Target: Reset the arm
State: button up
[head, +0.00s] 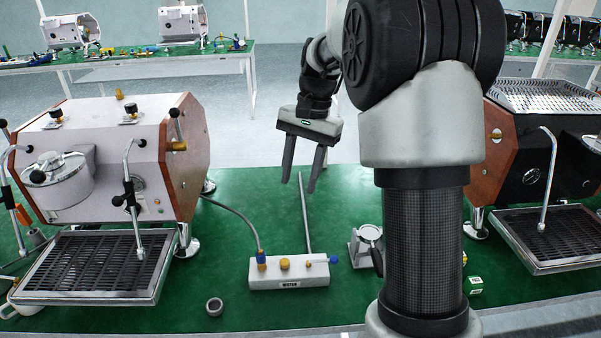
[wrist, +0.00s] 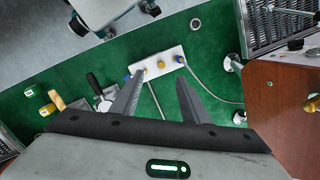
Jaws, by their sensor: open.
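My gripper (head: 304,168) hangs from my arm above the green work surface, behind the white water manifold block. It points down, and its two fingers are apart with nothing between them. In the wrist view my gripper (wrist: 158,100) also shows open and empty. The work surface lies well below the fingertips. My arm's large links cover the right centre of the head view and hide part of the bench.
A wood-sided espresso machine (head: 105,165) stands left, another (head: 540,165) right. The manifold block (head: 289,274) with hoses sits between them. A grey ring (head: 214,306) lies in front, and a portafilter stand (head: 363,246) is beside the block.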

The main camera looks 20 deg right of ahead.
jog(key=shift+s+r, duration=0.1)
jog(key=s+a+r+n+t+h, duration=0.1)
jog(key=s+r+n, duration=0.1)
jog(key=s+r, duration=0.3)
jog(key=s+a+r+n+t, duration=0.2)
jog(key=s, duration=0.5)
jog(key=s+f+n+t+h, duration=0.1)
jog(key=s+n+t, duration=0.25)
jog(key=s, duration=0.85)
notch_tip(320, 180, up, 13)
jog(key=p, duration=1.3)
jog(key=shift+s+a+f+n, duration=0.15)
jog(key=shift+a+f+n, duration=0.05)
jog(key=shift+a+n, duration=0.15)
jog(key=shift+s, duration=0.1)
dwell(0.7)
